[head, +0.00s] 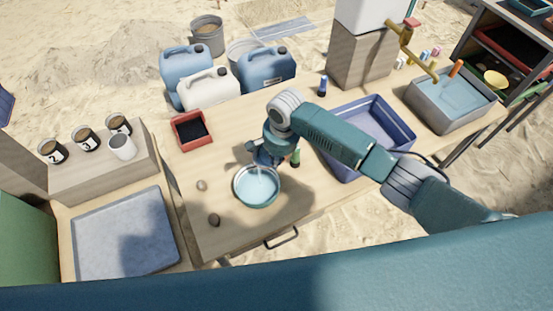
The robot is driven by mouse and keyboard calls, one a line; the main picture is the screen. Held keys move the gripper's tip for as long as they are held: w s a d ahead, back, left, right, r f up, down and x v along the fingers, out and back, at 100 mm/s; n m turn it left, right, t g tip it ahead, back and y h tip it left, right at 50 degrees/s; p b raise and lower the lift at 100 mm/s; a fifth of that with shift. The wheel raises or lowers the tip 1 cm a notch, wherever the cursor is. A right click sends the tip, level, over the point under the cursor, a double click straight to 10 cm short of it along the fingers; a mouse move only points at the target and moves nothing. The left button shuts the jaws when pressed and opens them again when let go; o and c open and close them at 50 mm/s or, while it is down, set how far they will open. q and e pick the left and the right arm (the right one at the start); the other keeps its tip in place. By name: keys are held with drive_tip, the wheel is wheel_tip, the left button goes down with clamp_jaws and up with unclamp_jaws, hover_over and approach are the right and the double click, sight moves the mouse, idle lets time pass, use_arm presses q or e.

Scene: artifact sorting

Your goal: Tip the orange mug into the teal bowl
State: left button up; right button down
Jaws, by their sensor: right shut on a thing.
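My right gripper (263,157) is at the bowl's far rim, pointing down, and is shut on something. The held thing is hidden by the gripper and too small to make out. I see no orange mug clearly in the head view. My left gripper is not in view.
A small dark bottle with green (296,158) stands close right of the gripper. A blue crate (408,134) is to the right, a red tray (176,134) at the back left. Two stones (214,220) (202,185) lie left of the bowl. The table's front edge is near.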

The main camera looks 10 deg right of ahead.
drive_tip(key=shift+s+a+f+t+h+b, duration=0.1)
drive_tip(key=shift+f+t+h+b, duration=0.3)
drive_tip(key=shift+f+t+b, duration=0.3)
drive_tip(key=shift+s+a+f+t+h+b, duration=0.15)
drive_tip(key=shift+f+t+h+b, duration=0.25)
drive_tip(key=shift+b, duration=0.3)
drive_tip(key=shift+s+a+f+t+h+b, duration=0.15)
drive_tip(key=shift+f+t+h+b, duration=0.15)
drive_tip(key=shift+f+h+b, duration=0.25)
drive_tip(key=shift+r, duration=0.15)
wheel_tip(320, 180, up, 5)
drive_tip(key=g+y+b, duration=0.6)
drive_tip(key=g+y, duration=0.2)
drive_tip(key=g, duration=0.1)
drive_tip(key=shift+y+b, duration=0.35)
